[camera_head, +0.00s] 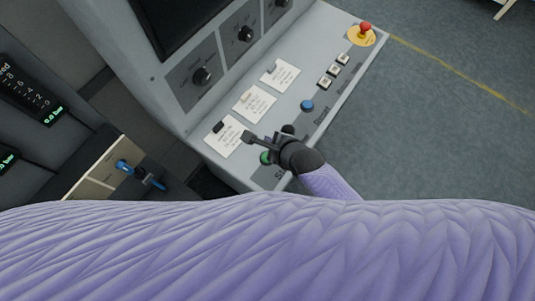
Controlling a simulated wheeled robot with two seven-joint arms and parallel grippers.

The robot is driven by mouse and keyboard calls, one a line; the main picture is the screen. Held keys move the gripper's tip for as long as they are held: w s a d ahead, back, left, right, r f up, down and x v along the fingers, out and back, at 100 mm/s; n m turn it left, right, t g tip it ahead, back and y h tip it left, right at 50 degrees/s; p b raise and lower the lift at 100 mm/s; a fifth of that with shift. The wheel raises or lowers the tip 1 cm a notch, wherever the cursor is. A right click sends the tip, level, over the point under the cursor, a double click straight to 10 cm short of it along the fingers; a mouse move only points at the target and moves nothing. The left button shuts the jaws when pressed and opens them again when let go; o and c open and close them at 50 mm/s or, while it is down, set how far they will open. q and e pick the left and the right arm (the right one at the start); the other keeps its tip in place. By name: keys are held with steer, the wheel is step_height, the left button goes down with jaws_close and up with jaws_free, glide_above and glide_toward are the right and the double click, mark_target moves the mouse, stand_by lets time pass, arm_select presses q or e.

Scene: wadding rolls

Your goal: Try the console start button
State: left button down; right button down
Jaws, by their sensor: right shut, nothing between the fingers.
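The console (335,35) has a sloped panel with a row of buttons. The green button (265,158) is at the near end, beside lettering that is partly covered and begins "St". My right gripper (248,139) is over the panel just above the green button in the picture, its dark fingers shut and empty. I cannot tell whether it touches the panel. The gripper body hides part of the panel near the green button. My left gripper is not in view.
A blue button (307,106), small white-framed buttons (333,70) and a red emergency knob (365,28) lie farther along the panel. White labels (254,103) and black knobs (245,34) are to the left. Grey floor (450,130) is clear at right.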

steer(key=b, duration=0.7)
glide_toward(265, 153)
steer(key=w+a+f, duration=0.1)
steer(key=w+a, duration=0.1)
steer(key=w+a+f, duration=0.1)
steer(key=w, duration=0.1)
steer(key=shift+f, duration=0.65)
steer(key=shift+f+b, duration=0.1)
steer(key=shift+b, duration=0.2)
steer(key=shift+f, duration=0.3)
steer(key=shift+f+b, duration=0.45)
steer(key=shift+b, duration=0.05)
stand_by(0.7)
steer(key=shift+r+p, duration=0.9)
steer(key=shift+p, duration=0.05)
